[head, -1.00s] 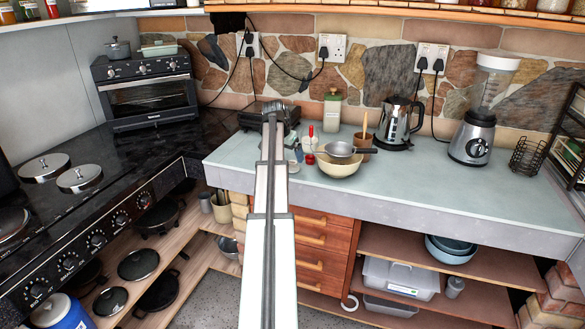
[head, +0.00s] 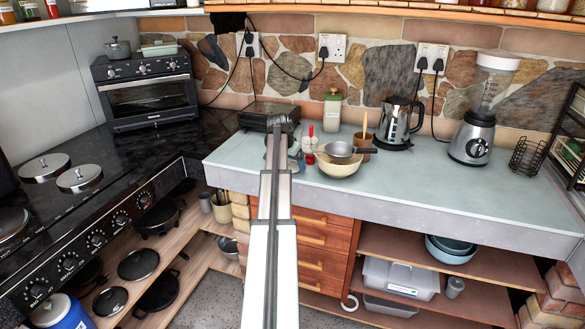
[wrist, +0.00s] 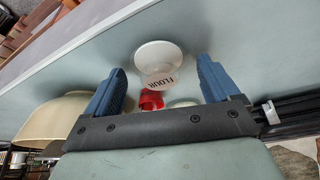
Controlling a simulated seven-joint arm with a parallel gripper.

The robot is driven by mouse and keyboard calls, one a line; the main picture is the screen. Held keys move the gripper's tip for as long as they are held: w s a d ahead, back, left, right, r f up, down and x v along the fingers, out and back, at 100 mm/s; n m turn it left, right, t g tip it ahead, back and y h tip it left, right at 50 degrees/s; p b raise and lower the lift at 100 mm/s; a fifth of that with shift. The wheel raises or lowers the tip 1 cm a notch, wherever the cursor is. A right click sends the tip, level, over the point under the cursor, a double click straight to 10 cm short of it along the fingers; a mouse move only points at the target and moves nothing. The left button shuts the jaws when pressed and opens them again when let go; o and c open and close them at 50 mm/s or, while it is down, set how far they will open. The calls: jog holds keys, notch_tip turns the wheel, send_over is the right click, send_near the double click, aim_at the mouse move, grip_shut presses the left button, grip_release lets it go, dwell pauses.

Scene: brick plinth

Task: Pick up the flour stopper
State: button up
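A pale round piece marked FLOUR (wrist: 160,62) shows in the wrist view, with its lettering upside down. I take it for the flour stopper, but cannot tell where it ends and any jar below begins. My gripper (wrist: 162,66) is open, with a blue finger on either side of this piece in the picture. The piece looks apart from both fingers and lies beyond them, with nothing held. In the head view my arm hides most of this spot, and only a bit of blue finger shows beside it.
A red item (wrist: 151,100) is close by. A cream bowl (head: 339,168) with a grey pan (head: 340,149) across it stands just right of my gripper. A green canister (head: 332,110) and kettle (head: 397,122) stand behind. The counter's front right (head: 450,190) is clear.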

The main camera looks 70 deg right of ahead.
jog(key=c, duration=0.9)
jog(key=shift+c, duration=0.2)
